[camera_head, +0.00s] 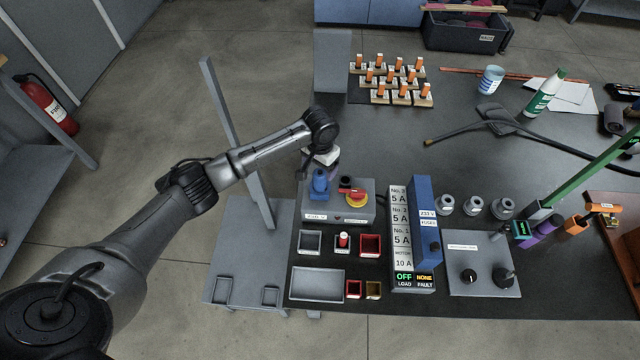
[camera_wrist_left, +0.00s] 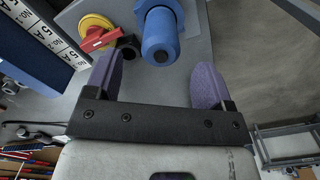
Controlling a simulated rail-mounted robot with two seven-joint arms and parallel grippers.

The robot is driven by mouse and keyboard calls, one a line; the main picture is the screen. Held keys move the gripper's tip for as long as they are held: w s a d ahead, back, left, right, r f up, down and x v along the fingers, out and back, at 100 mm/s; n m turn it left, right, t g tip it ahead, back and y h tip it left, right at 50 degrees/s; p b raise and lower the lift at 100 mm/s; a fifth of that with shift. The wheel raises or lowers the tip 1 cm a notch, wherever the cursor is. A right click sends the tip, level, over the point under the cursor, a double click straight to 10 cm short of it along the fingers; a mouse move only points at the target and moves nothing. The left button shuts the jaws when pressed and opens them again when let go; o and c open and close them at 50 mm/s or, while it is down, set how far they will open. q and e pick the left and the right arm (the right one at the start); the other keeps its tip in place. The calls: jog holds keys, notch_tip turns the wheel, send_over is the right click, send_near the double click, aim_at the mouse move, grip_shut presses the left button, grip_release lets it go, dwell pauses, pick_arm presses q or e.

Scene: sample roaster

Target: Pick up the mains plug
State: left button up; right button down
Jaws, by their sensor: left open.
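The blue mains plug (camera_head: 320,182) stands on the left part of a grey switch box (camera_head: 348,212). In the left wrist view the blue plug (camera_wrist_left: 160,35) is end-on, just beyond the fingertips and roughly centred between them. My left gripper (camera_wrist_left: 157,80) is open and empty, with its two purple fingers apart. In the head view the left gripper (camera_head: 325,162) is above and just behind the plug, partly hidden by its own wrist. No contact between fingers and plug shows. My right gripper is not in view.
A red and yellow rotary switch (camera_head: 355,196) and a black knob are close to the plug's right. A tall blue fuse panel (camera_head: 423,215) stands farther right. Small trays (camera_head: 318,284) lie in front. Several orange-handled pieces stand on a board (camera_head: 390,82) behind.

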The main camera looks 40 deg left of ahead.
aim_at(320, 178)
pick_arm(q)
jog(key=shift+w+f+b, duration=0.1)
jog(key=shift+f+b, duration=0.85)
jog(key=shift+f, duration=2.5)
jog(key=shift+c, duration=0.3)
jog(key=c, duration=1)
